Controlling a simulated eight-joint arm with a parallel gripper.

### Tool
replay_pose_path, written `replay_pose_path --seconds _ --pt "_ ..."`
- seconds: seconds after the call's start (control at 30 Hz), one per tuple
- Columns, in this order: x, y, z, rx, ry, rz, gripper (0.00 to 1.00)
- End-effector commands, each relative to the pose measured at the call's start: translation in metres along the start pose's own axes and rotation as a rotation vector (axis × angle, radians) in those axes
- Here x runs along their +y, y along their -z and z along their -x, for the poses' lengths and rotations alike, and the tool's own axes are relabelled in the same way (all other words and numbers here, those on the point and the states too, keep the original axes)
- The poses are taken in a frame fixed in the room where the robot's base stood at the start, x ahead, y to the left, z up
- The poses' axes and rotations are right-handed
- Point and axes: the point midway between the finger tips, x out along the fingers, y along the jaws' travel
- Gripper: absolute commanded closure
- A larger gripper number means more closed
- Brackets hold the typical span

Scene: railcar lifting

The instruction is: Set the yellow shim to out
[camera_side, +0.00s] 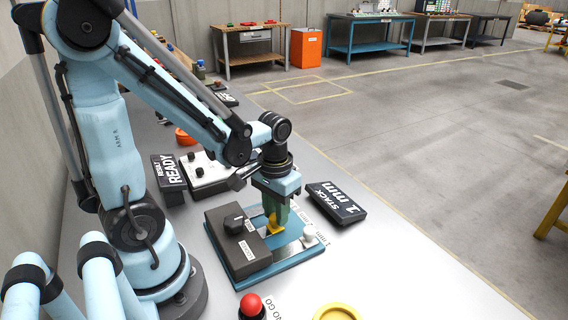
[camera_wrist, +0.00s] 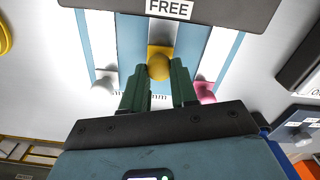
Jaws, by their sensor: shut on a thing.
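The yellow shim (camera_wrist: 158,50) lies in the middle slot of the blue base (camera_side: 290,258), its round knob toward my gripper. My gripper (camera_side: 276,212) points down over the base, and its green fingers (camera_wrist: 158,72) stand on either side of the yellow knob, shut on it. In the side view a bit of the yellow shim (camera_side: 275,229) shows below the fingers. A dark block (camera_side: 240,243) with a knob covers the shim's far end; its label reads FREE in the wrist view (camera_wrist: 170,8). White (camera_wrist: 103,84) and pink (camera_wrist: 205,91) knobs sit on either side.
A display (camera_side: 337,203) reads STACK 1 mm, right of the base. Another (camera_side: 169,178) reads RESULT READY, next to a white box with knobs (camera_side: 205,172). A red button (camera_side: 251,306) and a yellow ring (camera_side: 337,312) are at the front.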

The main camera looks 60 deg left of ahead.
Motion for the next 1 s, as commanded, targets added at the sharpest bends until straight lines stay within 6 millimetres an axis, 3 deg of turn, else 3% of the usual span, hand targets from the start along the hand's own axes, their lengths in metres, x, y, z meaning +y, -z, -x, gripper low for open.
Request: replay_pose_path --seconds 0.17,0.5,0.87,0.9,1.0 --pt "0.002 0.005 0.000 0.000 -0.001 -0.001 1.00" --pt "0.013 0.042 0.001 -0.001 0.000 0.000 1.00" --pt "0.015 0.047 0.001 0.005 -0.002 0.000 1.00" --pt "0.015 0.048 0.001 0.005 -0.002 0.000 0.68" --pt "0.015 0.047 0.000 0.004 -0.002 0.000 0.53"
